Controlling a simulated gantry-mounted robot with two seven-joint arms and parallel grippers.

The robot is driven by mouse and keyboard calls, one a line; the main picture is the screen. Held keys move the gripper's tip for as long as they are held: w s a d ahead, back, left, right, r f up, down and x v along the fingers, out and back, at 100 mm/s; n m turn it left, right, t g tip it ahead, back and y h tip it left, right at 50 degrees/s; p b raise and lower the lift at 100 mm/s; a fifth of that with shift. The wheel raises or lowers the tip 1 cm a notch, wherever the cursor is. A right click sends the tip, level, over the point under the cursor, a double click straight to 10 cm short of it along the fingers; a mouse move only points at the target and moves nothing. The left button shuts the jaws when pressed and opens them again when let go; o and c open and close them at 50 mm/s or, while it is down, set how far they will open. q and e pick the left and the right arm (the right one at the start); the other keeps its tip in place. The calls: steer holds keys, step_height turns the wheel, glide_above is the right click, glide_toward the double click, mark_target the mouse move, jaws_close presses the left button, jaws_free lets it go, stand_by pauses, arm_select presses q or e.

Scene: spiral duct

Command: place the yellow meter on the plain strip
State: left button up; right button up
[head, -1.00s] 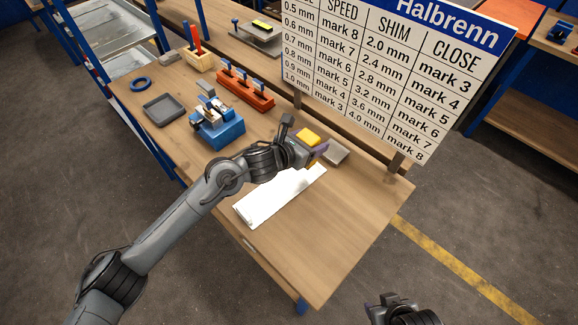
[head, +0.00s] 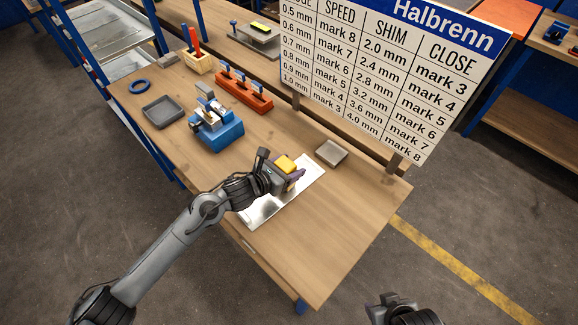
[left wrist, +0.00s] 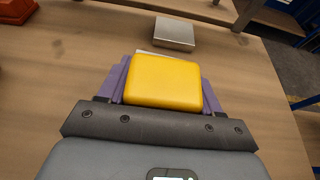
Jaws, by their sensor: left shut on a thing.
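The yellow meter (head: 286,163) is held between the purple-tipped fingers of my left gripper (head: 293,175), over the far half of the plain strip. In the left wrist view the meter (left wrist: 164,82) fills the space between the fingers. The plain strip (head: 262,212) is a bare, shiny metal sheet lying flat on the bench. Whether the meter touches the strip I cannot tell. My right gripper (head: 392,300) is at the bottom edge, away from the bench, and its fingers are too unclear to judge.
A small grey block or tray (head: 331,152) lies beyond the strip. A blue device (head: 217,130), a grey tray (head: 163,111), an orange rack (head: 244,93) and a blue ring (head: 140,86) stand on the left. A chart board (head: 385,75) rises behind. The bench's right front is clear.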

arm_select(q)
steer(key=shift+f, duration=0.15)
steer(key=o, duration=1.3)
